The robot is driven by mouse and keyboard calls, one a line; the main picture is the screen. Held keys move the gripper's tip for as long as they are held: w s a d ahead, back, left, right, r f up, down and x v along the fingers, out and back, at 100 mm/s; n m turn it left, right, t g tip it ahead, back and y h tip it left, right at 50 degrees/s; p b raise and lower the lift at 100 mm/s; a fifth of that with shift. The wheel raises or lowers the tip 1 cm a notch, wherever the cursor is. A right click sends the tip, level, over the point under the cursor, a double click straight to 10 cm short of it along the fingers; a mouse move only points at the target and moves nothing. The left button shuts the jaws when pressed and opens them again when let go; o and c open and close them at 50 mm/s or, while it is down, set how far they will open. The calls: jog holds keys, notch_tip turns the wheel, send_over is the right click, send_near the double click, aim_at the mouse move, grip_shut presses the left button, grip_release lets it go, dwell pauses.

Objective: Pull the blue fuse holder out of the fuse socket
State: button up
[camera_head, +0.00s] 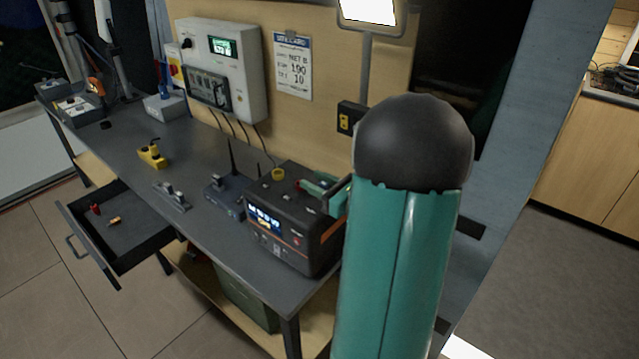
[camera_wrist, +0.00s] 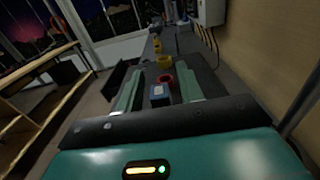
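The unit (camera_head: 284,238) sits at the near right end of the bench in the head view. My gripper (camera_wrist: 159,88) is open, with its two teal fingers either side of the block and a gap visible on both sides. In the head view my gripper (camera_head: 322,188) is over the unit's top, and the blue block cannot be made out there. The fuse socket cannot be clearly told apart.
A red ring (camera_wrist: 165,77) and a yellow ring (camera_wrist: 165,62) are just beyond the block. A blue box with antennas (camera_head: 226,196) stands left of the unit. An open drawer (camera_head: 125,236) juts from the bench front. A wall-mounted grey box (camera_head: 215,70) and a lamp stand are behind.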

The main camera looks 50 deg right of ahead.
grip_shut()
jog(key=shift+r, duration=1.65)
jog(key=shift+r, duration=1.4)
